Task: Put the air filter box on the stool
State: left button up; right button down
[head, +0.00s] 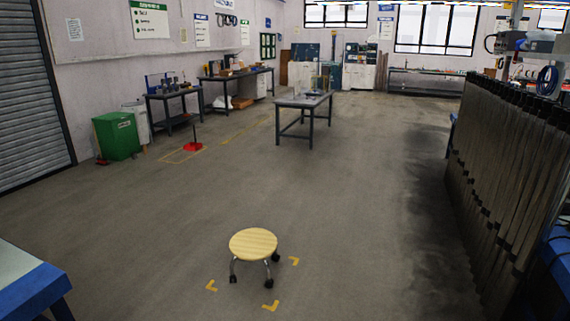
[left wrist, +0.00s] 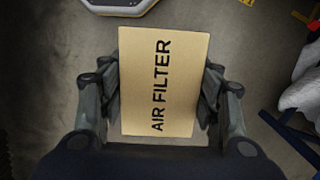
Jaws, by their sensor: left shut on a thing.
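The air filter box (left wrist: 163,60) is a tan carton with "AIR FILTER" in black on its face, seen in the left wrist view. My left gripper (left wrist: 160,100) is shut on it, with a finger against each side. The stool (head: 253,243) has a round light-wood seat on metal legs with black casters. It stands on the floor at the lower middle of the head view, and its seat is bare. Neither gripper shows in the head view, and my right gripper is in no frame.
Yellow corner marks (head: 271,306) lie on the floor around the stool. A blue-edged table (head: 32,287) is at the lower left. A row of dark hanging strips (head: 510,170) stands along the right. A workbench (head: 304,101) stands farther back. The floor around the stool is clear.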

aim_at(254, 241)
jog(key=i+j+u, duration=0.15)
jog(key=i+u, duration=0.2)
jog(key=i, duration=0.5)
jog(key=i+l+u, duration=0.1)
jog(key=i+u, duration=0.25)
jog(key=i, duration=0.55)
